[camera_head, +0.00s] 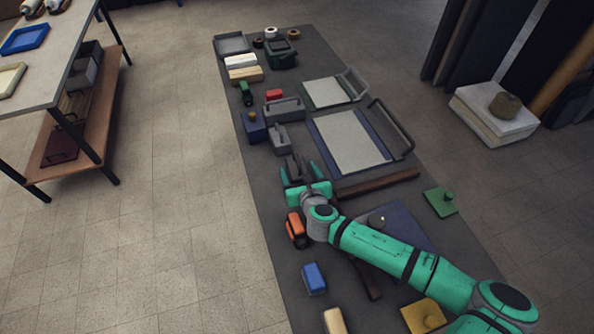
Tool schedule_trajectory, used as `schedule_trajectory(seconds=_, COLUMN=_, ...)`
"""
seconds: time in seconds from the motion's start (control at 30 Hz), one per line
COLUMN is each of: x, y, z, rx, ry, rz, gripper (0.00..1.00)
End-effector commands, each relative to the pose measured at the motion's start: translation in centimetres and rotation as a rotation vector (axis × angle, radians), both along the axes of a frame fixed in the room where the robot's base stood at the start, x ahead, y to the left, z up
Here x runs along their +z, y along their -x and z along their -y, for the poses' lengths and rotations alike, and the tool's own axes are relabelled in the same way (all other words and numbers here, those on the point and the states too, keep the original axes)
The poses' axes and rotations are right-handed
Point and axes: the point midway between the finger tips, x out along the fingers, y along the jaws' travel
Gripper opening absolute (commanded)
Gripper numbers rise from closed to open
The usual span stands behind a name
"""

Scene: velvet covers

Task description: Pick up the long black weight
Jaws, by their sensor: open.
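My gripper (302,172) is low over the dark table, its green fingers apart. A small dark grey block (293,165) shows at the fingers, partly hidden by them; I cannot tell whether it touches them. It may be the long black weight, but its full length is hidden. A grey block (279,138) with a raised part lies just beyond it. A longer grey block (284,108) with a handle lies farther back.
A framed white panel (352,142) with a rail lies right of my gripper. A brown bar (375,185) lies to its right. An orange block (296,230) and a blue block (314,278) lie nearer. My arm crosses the table's near right part.

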Motion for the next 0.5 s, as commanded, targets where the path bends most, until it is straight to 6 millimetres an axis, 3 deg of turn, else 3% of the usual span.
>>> schedule_trajectory(seconds=0.13, x=-0.59, y=-1.21, z=-0.35, rx=0.000, ry=-0.001, rz=-0.001, gripper=0.69)
schedule_trajectory(seconds=0.4, x=-0.64, y=-1.43, z=-0.23, rx=-0.002, ry=0.000, rz=0.000, gripper=0.69)
schedule_trajectory(seconds=0.5, x=-0.64, y=-1.41, z=0.00, rx=-0.005, ry=0.000, rz=0.000, gripper=0.45)
